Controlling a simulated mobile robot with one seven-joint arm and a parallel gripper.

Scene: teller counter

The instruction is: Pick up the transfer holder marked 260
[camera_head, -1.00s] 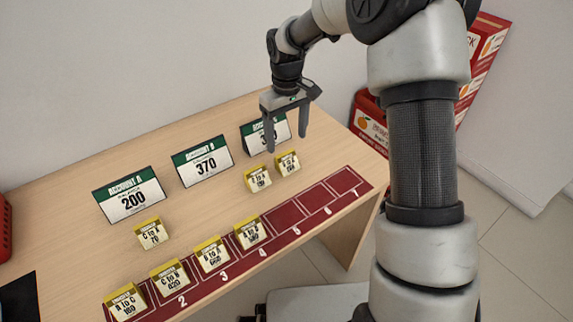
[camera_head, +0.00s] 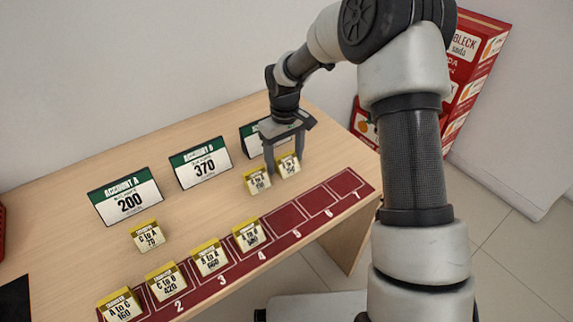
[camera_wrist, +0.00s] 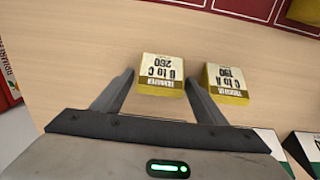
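The holder marked 260, "B to C" (camera_wrist: 161,70), is a small yellow-and-white block on the wooden counter. In the head view it is the right one of a pair (camera_head: 289,165), partly covered by my fingers. My gripper (camera_head: 285,162) is open and points down at it. In the wrist view the open fingertips (camera_wrist: 159,78) lie on either side of the 260 holder, with narrow gaps. How far the tips reach down beside it is hard to tell.
A card stand (camera_head: 251,140) is just behind. Account signs 200 (camera_head: 130,198) and 370 (camera_head: 203,164) stand left. A red numbered strip (camera_head: 318,203) runs along the front, several holders on its left slots.

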